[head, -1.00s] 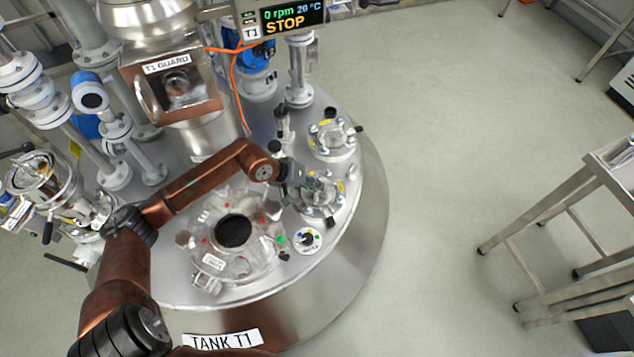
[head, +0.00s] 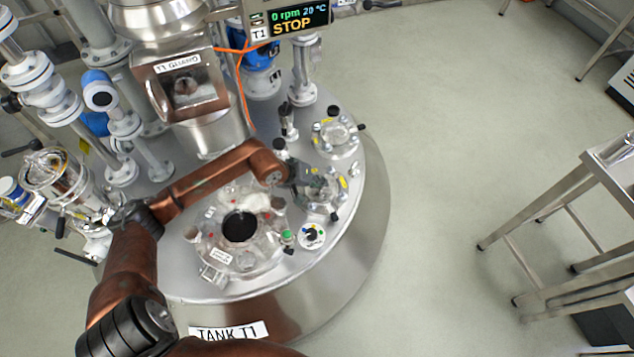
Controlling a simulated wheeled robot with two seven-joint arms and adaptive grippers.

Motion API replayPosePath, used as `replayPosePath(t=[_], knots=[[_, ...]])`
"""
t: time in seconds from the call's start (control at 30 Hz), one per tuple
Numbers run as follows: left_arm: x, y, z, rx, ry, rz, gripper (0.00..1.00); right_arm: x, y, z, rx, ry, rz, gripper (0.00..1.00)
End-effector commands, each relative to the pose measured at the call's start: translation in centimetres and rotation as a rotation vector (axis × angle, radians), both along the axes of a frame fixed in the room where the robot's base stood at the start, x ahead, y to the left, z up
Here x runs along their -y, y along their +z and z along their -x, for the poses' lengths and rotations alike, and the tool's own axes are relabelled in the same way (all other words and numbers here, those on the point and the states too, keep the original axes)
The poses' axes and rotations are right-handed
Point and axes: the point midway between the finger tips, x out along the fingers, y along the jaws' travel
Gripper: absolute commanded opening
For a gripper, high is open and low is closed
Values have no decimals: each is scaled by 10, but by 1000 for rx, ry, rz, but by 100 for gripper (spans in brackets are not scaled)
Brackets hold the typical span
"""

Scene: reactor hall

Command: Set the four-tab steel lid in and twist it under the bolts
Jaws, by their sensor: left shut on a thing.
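My left arm comes in from the left over the tank top, and my left gripper (head: 312,188) is at the right-hand small port (head: 327,206), close above it. The gripper is shut. What it holds is mostly hidden by the fingers and small in the picture; the four-tab steel lid cannot be made out clearly there. Bolts and yellow tags show around this port. I cannot tell whether the lid's tabs sit under the bolts. My right gripper is out of view.
A similar port (head: 335,134) stands just behind. The large opening (head: 240,227), with a clear ring around it, lies in front of my forearm. A dial (head: 312,235) is beside it. The T1 guard (head: 182,86) and pipes stand behind.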

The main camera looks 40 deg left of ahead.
Motion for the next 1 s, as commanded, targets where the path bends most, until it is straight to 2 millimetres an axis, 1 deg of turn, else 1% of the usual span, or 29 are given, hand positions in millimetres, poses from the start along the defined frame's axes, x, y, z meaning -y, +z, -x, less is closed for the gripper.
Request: replayPosePath(t=[0.03,0.87,0.9,1.0], knots=[[1,5,-1,5,12,1,0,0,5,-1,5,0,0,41],[4,4,0,4,249,1,0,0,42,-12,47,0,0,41],[3,2,0,3,250,1,12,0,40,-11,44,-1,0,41],[3,1,0,2,249,0,19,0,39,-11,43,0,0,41]])
